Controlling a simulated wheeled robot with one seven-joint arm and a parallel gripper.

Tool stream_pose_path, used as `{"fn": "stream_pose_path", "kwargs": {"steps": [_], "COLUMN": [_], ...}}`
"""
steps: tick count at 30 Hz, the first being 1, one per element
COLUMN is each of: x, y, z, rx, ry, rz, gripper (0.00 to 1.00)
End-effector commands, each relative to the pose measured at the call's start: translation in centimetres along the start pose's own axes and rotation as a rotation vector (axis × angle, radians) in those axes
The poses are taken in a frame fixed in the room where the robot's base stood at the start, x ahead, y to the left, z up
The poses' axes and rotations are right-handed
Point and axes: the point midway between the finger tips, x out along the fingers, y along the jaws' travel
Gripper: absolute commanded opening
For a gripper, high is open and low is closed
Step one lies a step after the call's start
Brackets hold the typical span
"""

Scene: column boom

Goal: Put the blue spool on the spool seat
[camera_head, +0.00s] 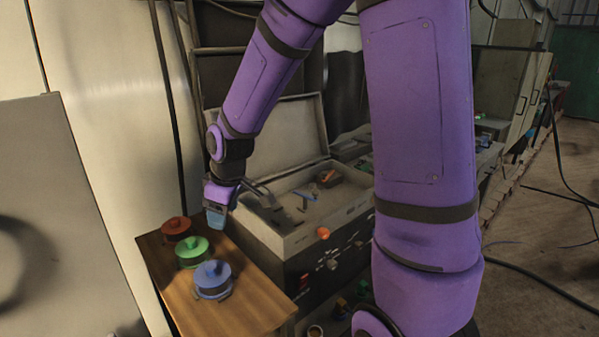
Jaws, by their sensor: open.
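The blue spool (212,275) stands upright at the front of a small wooden table, with a knob on top. A wider grey-blue rim shows under it; I cannot tell whether this is part of the spool or the spool seat. I cannot make out a separate spool seat. My gripper (216,218) hangs above the back right part of the table, fingers down. It is open, above and behind the blue spool and apart from it. Its fingertips are small in this view, and I see nothing held.
A green spool (193,251) and a red spool (176,229) stand in a row behind the blue one. The wooden table (250,297) is bare at front right. An open-lidded case (295,241) with tools inside stands close to its right. A grey panel (50,220) is at left.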

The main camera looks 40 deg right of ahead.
Motion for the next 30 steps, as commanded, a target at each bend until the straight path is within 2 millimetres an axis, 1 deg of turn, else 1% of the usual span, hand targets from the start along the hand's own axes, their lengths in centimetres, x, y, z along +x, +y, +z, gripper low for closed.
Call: {"fn": "stream_pose_path", "kwargs": {"steps": [1, 6, 11, 12, 14, 18, 21, 24, 27, 30], "x": [-1.9, -7.1, -11.6, -12.6, -14.2, -17.4, -19.3, -20.8, -21.9, -22.4], "y": [-0.4, -1.7, -3.4, -3.8, -4.5, -6.2, -7.5, -8.7, -9.5, -10.1], "z": [0.4, 2.2, 4.4, 5.0, 6.0, 8.5, 10.5, 12.4, 13.9, 15.0], "rx": [0.022, 0.124, 0.227, 0.254, 0.294, 0.392, 0.463, 0.527, 0.579, 0.615], "ry": [0.003, 0.007, 0.028, 0.036, 0.049, 0.085, 0.115, 0.143, 0.168, 0.182], "rz": [0.026, 0.086, 0.133, 0.143, 0.155, 0.177, 0.184, 0.183, 0.178, 0.173], "gripper": [0.59, 0.59, 0.59, 0.59, 0.59, 0.59, 0.59, 0.59, 0.59, 0.59]}}
